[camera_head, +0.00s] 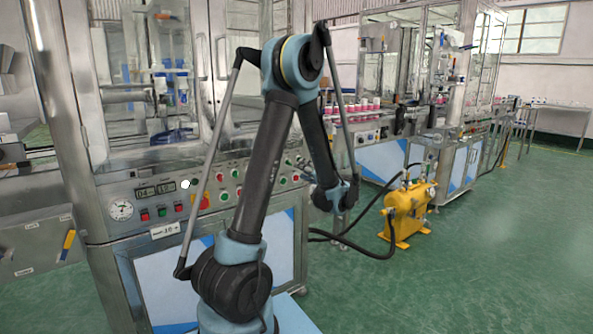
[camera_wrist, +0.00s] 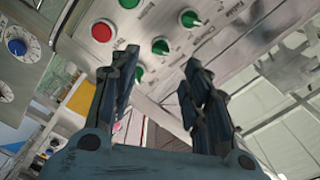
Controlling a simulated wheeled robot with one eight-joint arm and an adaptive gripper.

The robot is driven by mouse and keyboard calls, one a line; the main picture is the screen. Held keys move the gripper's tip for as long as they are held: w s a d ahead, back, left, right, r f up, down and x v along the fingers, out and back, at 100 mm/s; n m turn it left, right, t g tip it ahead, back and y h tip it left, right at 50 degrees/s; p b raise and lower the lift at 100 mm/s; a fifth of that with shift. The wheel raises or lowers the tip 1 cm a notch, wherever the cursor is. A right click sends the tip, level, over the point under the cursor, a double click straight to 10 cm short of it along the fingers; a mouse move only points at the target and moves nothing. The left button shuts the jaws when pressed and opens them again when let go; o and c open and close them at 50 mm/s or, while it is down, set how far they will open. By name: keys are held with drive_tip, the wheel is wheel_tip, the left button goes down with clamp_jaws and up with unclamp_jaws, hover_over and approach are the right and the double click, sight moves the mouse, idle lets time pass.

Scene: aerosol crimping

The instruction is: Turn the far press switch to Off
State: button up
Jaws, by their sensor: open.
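The press control panel (camera_head: 150,197) runs along the machine front in the head view, with several red and green buttons and knobs. The wrist view shows one green rotary knob (camera_wrist: 190,18) at the upper right and another green rotary knob (camera_wrist: 160,46) between the fingers in the picture. Their labels are too blurred to read, so I cannot tell which is the far press switch or its setting. My gripper (camera_wrist: 160,60) is open and empty, facing the panel. In the head view my gripper (camera_head: 306,172) is at the panel's right end, partly hidden by my wrist.
The wrist view shows a red button (camera_wrist: 102,32) and a green button (camera_wrist: 138,72) near the knobs. A yellow tank (camera_head: 408,212) with black hoses stands on the floor at right. A conveyor with pink-and-white cans (camera_head: 366,105) is behind. Green floor is open at far right.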

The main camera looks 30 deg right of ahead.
drive_tip(key=shift+s, duration=1.3)
drive_tip(key=shift+d, duration=0.1)
